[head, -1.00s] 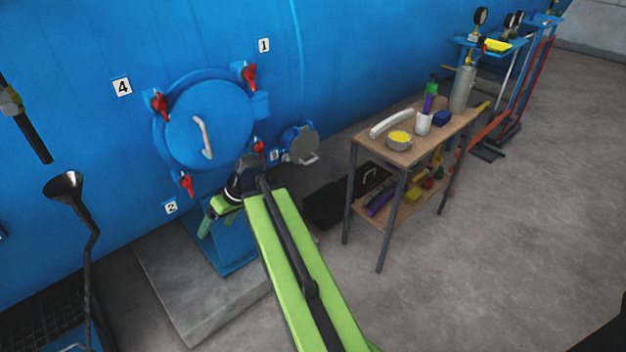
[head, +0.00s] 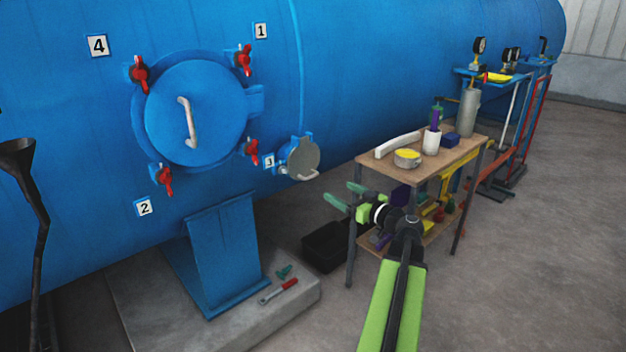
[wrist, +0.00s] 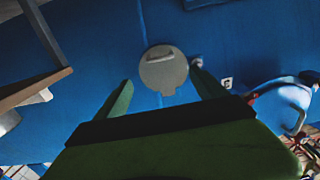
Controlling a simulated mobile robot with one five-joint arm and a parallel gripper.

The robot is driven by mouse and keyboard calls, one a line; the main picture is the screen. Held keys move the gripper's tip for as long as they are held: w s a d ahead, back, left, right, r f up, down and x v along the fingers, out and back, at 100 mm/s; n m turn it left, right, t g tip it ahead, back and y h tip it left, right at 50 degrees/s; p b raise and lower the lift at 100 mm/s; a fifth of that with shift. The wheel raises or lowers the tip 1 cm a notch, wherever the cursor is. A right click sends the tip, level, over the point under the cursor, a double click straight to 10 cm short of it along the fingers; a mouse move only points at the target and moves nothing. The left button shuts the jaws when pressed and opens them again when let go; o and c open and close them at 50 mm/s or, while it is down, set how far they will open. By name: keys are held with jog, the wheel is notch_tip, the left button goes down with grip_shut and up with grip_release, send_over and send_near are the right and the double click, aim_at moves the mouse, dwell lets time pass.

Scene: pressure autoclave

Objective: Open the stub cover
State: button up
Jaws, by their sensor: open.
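The stub cover (head: 304,158) is a small grey round disc with a pale handle at its lower edge. It sits at the front of a short blue stub (head: 286,152) on the tank wall, right of the large round hatch. I cannot tell whether any gap shows behind it. My gripper (head: 346,196) has green fingers spread apart and empty. In the head view it is below and right of the cover, in front of the wooden table. In the wrist view the cover (wrist: 163,74) appears between the fingertips (wrist: 161,76), farther off and not touched.
The blue hatch (head: 195,113) has several red clamps. Tools including a red-handled wrench (head: 279,291) lie on the concrete plinth (head: 150,310).

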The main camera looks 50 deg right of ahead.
aim_at(313, 177)
jog(key=w, duration=0.9)
jog(key=w+d, duration=0.1)
jog(key=w, duration=0.4)
jog(key=shift+w, duration=0.2)
jog(key=shift+c, duration=0.3)
jog(key=shift+a, duration=0.1)
grip_shut()
